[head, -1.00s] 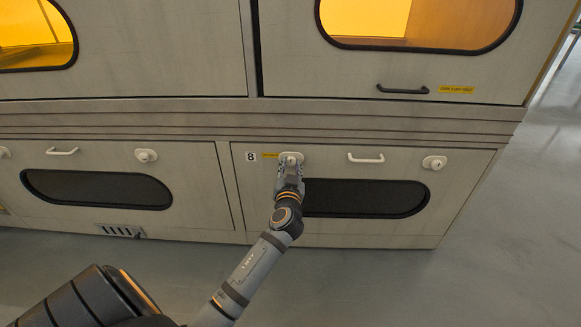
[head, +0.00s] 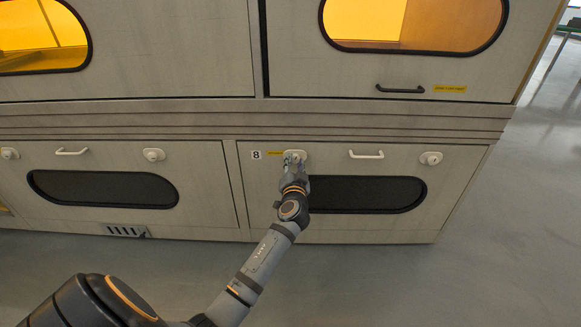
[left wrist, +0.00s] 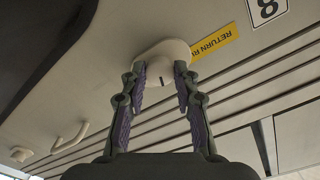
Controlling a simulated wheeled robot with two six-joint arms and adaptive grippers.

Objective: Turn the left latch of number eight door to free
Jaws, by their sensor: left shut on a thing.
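The number eight door (head: 350,225) is a pale panel with a dark oval window and an "8" label (head: 256,155) at its upper left. Its left latch (head: 299,154) is a white knob on a white oval plate, mostly hidden by my gripper in the head view. My left gripper (head: 293,160) is at this latch. In the left wrist view, the fingers of my left gripper (left wrist: 160,95) are on both sides of the white latch knob (left wrist: 158,75), shut on it. A dark mark shows on the knob's face. My right gripper is not in view.
The door's white handle (head: 366,155) and right latch (head: 431,158) are to the right. The neighbouring door has its own latch (head: 153,155) on the left. A ledge (head: 200,118) runs above the doors. The floor in front is clear.

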